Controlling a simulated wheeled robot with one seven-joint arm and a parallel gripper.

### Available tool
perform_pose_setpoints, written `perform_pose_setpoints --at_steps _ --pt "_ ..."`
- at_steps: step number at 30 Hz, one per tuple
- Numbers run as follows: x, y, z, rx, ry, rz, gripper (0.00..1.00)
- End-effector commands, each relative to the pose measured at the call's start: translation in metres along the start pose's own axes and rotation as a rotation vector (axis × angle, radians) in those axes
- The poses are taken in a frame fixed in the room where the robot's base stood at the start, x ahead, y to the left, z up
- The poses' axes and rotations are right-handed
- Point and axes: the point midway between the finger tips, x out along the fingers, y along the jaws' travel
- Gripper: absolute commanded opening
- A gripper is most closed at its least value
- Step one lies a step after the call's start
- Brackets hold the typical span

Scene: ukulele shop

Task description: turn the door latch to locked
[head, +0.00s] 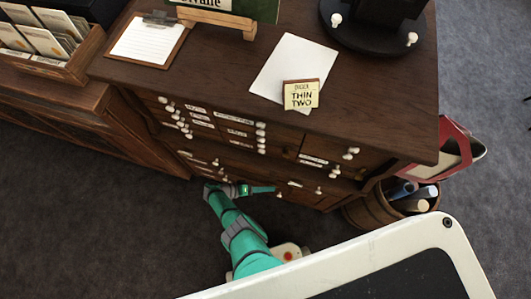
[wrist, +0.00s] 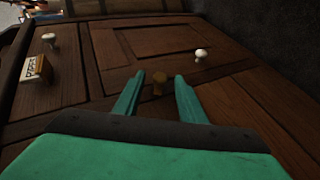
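I cannot tell the latch's turned position. In the head view my gripper (head: 270,189) reaches to the right, low along the cabinet (head: 375,125) front. The latch cannot be made out there.
White knobs (wrist: 201,55) and a labelled drawer (wrist: 36,69) are close to my gripper. A wooden barrel (head: 372,213) with rolled items stands at the cabinet's right. A clipboard (head: 147,41), paper (head: 292,68) and note block (head: 301,94) lie on top. Grey carpet (head: 90,235) is clear at left.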

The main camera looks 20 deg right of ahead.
Motion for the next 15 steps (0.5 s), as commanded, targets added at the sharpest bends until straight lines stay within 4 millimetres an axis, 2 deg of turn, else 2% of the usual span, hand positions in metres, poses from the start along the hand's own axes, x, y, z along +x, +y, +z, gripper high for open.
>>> perform_pose_setpoints --at_steps 5,15 --pt "-0.01 0.0 0.0 0.0 0.001 -0.001 0.37" --pt "-0.072 -0.001 0.0 0.001 0.002 -0.003 0.37"
